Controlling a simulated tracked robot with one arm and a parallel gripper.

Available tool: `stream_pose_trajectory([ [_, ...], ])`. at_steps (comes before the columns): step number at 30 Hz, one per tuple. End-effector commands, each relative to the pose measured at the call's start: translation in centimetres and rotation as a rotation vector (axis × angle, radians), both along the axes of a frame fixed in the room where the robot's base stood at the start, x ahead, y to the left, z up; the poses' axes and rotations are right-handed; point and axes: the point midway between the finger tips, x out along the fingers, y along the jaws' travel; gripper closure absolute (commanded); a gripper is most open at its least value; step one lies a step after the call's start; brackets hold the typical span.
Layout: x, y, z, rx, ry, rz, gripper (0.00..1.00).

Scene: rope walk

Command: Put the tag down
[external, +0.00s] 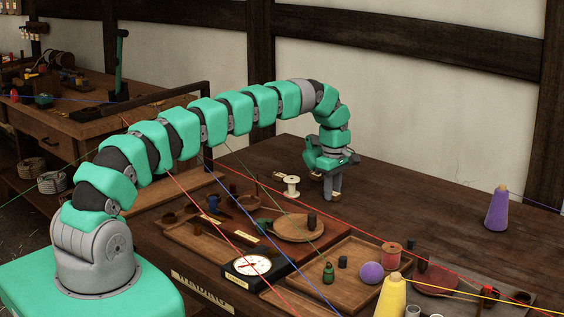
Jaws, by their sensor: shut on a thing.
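My gripper (333,194) points down at the far side of the big wooden table, just right of a white spool. Its fingers are shut on the tag (337,197), of which only a small tan-brown bit shows low between the fingertips. The fingers hide the rest of it. The fingertips are close to the tabletop (400,190), but I cannot tell whether the tag touches it.
The white spool (292,186) stands close left of my gripper. Nearer are a round wooden plate (290,230), a dial scale (247,265) and a tray with a purple ball (372,272). Coloured strings cross the table. A purple cone (497,212) stands right; bare table lies between.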

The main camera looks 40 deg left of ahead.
Motion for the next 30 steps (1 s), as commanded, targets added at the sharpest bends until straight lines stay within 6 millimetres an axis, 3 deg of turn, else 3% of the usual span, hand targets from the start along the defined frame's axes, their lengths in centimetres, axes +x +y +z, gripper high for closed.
stream_pose_trajectory([
  [1, 0.0, 0.0, 0.0, 0.0, 0.001, 0.0, 0.66],
  [3, 0.0, 0.0, 0.0, 0.0, 0.0, 0.0, 0.52],
  [14, 0.0, 0.0, 0.4, 0.0, -0.001, 0.0, 0.52],
  [17, 0.1, 0.0, 1.6, 0.0, -0.002, 0.0, 0.52],
  [30, 0.1, -0.1, 9.9, 0.0, -0.001, 0.0, 0.52],
])
